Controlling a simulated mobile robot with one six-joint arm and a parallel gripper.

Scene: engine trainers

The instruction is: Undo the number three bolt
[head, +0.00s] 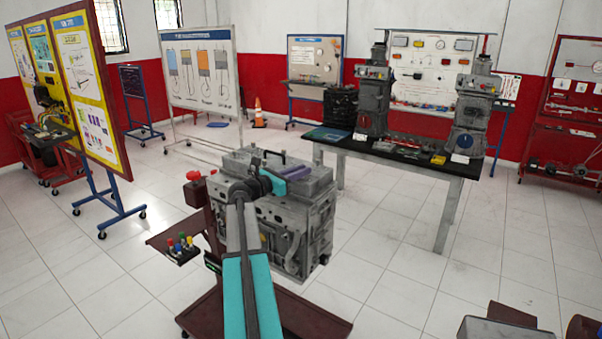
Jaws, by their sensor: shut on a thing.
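A grey engine block (290,225) stands on a dark red wheeled stand (312,318) in the middle of the head view. My arm reaches up from the bottom edge to the block's top. My gripper (284,175) is at the top face, at the end of the wrist, and looks small. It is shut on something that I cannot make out. The number three bolt cannot be picked out; my wrist and arm cover part of the top and the near side.
A small tray with coloured knobs (182,246) juts out left of the block. A black-topped table (400,150) with engine parts stands behind to the right. Display boards (203,70) line the back and left. Tiled floor is free between them.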

